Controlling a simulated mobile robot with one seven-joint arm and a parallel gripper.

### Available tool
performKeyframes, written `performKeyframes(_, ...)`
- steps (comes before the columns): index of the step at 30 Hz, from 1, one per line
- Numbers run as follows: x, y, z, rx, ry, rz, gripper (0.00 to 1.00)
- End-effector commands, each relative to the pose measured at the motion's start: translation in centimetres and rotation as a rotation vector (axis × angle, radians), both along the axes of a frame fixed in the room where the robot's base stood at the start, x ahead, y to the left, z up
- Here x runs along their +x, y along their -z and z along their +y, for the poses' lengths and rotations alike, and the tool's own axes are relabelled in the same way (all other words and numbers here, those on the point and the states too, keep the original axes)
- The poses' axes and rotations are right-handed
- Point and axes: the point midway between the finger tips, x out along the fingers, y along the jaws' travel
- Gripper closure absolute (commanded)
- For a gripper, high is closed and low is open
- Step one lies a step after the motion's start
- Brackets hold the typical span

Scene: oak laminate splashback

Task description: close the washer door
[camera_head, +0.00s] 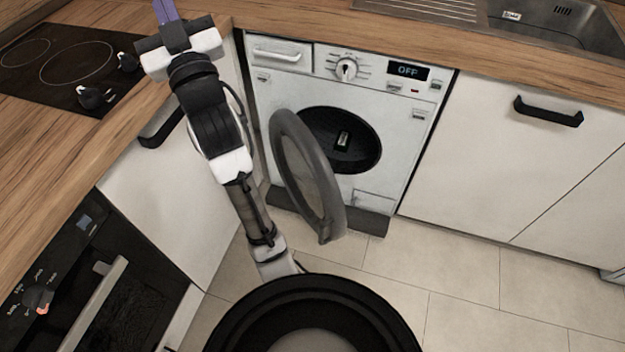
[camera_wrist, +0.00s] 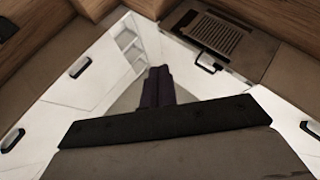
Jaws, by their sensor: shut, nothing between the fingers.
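The white washer (camera_head: 400,125) is built in under the wooden worktop, with its display reading "OFF". Its round grey door (camera_head: 308,175) stands wide open, swung out at the left of the dark drum opening (camera_head: 365,150). My gripper (camera_head: 165,10) is at the top edge of the head view, above the worktop corner, well up and left of the door and not touching it. Its purple fingers are partly cut off there. In the wrist view, the fingers (camera_wrist: 159,85) are together and empty. I cannot make out the washer door in the wrist view.
A black hob (camera_head: 70,65) with knobs lies at the left, above an oven (camera_head: 115,285) with a bar handle. A cabinet with a black handle (camera_head: 548,112) is right of the washer, below a sink (camera_head: 560,20). The tiled floor (camera_head: 450,270) before the washer is clear.

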Motion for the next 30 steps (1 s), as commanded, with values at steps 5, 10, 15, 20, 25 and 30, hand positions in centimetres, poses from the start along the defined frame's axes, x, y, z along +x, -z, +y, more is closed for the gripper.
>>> performKeyframes(5, 7.0, 6.0, -5.4, -0.073, 0.119, 0.171, 1.00)
performKeyframes(10, 9.7, 9.7, -5.8, -0.074, 0.108, 0.145, 1.00)
performKeyframes(15, 9.7, 10.7, -4.4, -0.005, 0.087, 0.042, 1.00)
performKeyframes(20, 9.1, 12.1, -3.2, 0.126, 0.110, -0.060, 1.00)
performKeyframes(25, 8.2, 15.2, -3.2, 0.306, 0.228, -0.108, 1.00)
performKeyframes(30, 7.3, 21.1, -4.5, 0.455, 0.440, -0.055, 1.00)
